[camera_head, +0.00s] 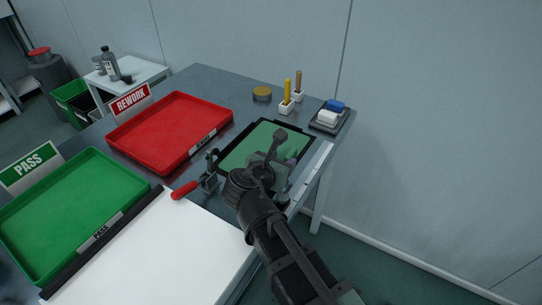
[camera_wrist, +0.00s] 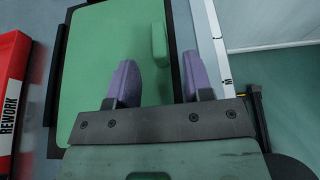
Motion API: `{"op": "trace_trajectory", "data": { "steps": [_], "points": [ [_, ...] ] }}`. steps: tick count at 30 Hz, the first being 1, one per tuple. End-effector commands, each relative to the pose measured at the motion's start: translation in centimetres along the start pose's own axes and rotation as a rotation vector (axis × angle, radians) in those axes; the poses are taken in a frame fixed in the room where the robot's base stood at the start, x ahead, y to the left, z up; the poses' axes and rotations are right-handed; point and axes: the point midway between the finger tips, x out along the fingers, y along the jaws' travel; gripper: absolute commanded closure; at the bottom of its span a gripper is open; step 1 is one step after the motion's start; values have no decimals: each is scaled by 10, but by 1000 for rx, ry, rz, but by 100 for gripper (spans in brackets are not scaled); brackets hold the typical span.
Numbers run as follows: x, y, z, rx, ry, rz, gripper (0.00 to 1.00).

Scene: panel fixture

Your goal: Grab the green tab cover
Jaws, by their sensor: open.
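The green cover (camera_head: 250,147) is a flat green panel in a black frame on the table, partly hidden by my arm in the head view. In the wrist view the green cover (camera_wrist: 98,55) fills the middle left, and its raised green tab (camera_wrist: 159,45) stands near the right edge. My gripper (camera_wrist: 158,82) has two purple fingers spread apart with nothing between them. The tab lies ahead of the gap between the fingers, nearer the right finger. In the head view my gripper (camera_head: 279,136) is over the panel; its fingers are hard to make out there.
A clamp with a red handle (camera_head: 185,190) stands at the frame's left corner. The red REWORK tray (camera_head: 160,152) and green PASS tray (camera_head: 120,185) lie to the left. Yellow and brown tools in holders (camera_head: 287,106) and a blue-and-white eraser tray (camera_head: 316,124) stand behind. A ruler strip (camera_wrist: 212,45) runs along the right.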

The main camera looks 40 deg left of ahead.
Motion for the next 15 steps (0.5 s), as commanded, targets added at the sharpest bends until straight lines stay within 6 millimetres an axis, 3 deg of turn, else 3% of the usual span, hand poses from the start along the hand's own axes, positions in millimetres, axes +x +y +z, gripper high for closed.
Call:
{"op": "trace_trajectory", "data": {
  "steps": [4,10,15],
  "points": [
    [9,1,-1,1,0,0,53],
    [47,2,-1,3,2,-4,53],
    [51,1,2,2,2,-2,53]
  ]
}}
